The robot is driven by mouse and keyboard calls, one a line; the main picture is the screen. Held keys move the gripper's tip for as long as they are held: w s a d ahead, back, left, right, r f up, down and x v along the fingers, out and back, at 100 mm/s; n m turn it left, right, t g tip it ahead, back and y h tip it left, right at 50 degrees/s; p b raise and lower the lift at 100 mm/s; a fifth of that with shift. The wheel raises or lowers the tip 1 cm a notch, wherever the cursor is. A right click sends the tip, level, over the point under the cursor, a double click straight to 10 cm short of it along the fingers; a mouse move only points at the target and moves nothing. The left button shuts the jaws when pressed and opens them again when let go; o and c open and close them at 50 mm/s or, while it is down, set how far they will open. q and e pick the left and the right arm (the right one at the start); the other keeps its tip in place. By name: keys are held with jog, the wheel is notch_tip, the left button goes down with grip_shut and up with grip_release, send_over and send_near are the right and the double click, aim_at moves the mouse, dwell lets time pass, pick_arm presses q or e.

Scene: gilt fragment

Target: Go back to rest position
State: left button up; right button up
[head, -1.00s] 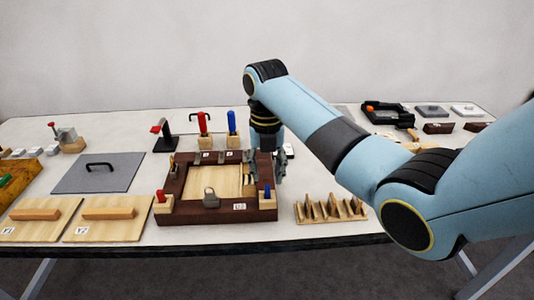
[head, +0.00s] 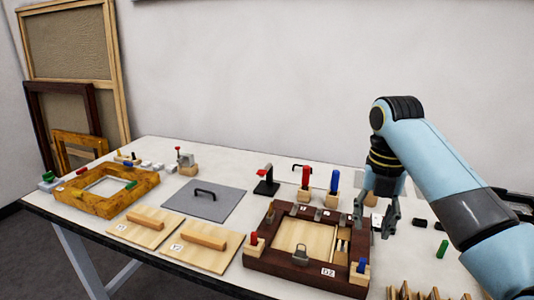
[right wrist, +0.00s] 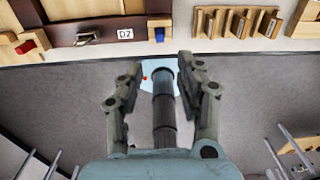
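My right gripper (head: 387,228) hangs beside the right edge of the dark wooden frame (head: 258,262) marked D2, with its arm coming in from the right. In the right wrist view the two fingers of this gripper (right wrist: 160,75) stand apart with nothing between them. Past the fingertips, the near edge of the frame (right wrist: 90,12) shows at the top left. My left gripper is in neither view.
Two wooden boards with handles (head: 180,261), a grey plate (head: 222,212) and a yellow-brown frame (head: 92,205) lie to the left on the white table. Red (head: 305,177) and blue (head: 334,182) handled tools stand behind the dark frame. A notched wooden rack (right wrist: 240,20) lies to its right.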

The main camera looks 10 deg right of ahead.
jog(key=s+a+f+m+t, duration=0.1)
jog(key=s+f+m, duration=0.2)
jog(key=s+m, duration=0.45)
jog(key=s+a+f+m+t, duration=0.1)
jog(key=s+f+m, duration=0.1)
jog(key=s+m, duration=0.55)
jog(key=s+a+r+m+t, duration=0.15)
jog(key=s+r+m, duration=0.25)
jog(key=s+m, duration=0.85)
notch_tip(320, 180, down, 35)
jog(key=d+m+g+b, duration=0.1)
jog(key=d+m+b, duration=0.15)
jog(key=b, duration=0.75)
jog(key=s+f+b, duration=0.3)
jog(key=s+f, duration=0.3)
jog(key=f, duration=0.3)
jog(key=s+d+f+g+b, duration=0.1)
jog(key=s+f+b, duration=0.3)
jog(key=f, duration=0.5)
jog(key=s+f+b, duration=0.3)
jog(key=s+f, duration=0.6)
jog(key=shift+d+f+n+g+h, duration=0.2)
jog(key=shift+f+n+g+h, duration=0.1)
jog(key=shift+f+n+g, duration=0.1)
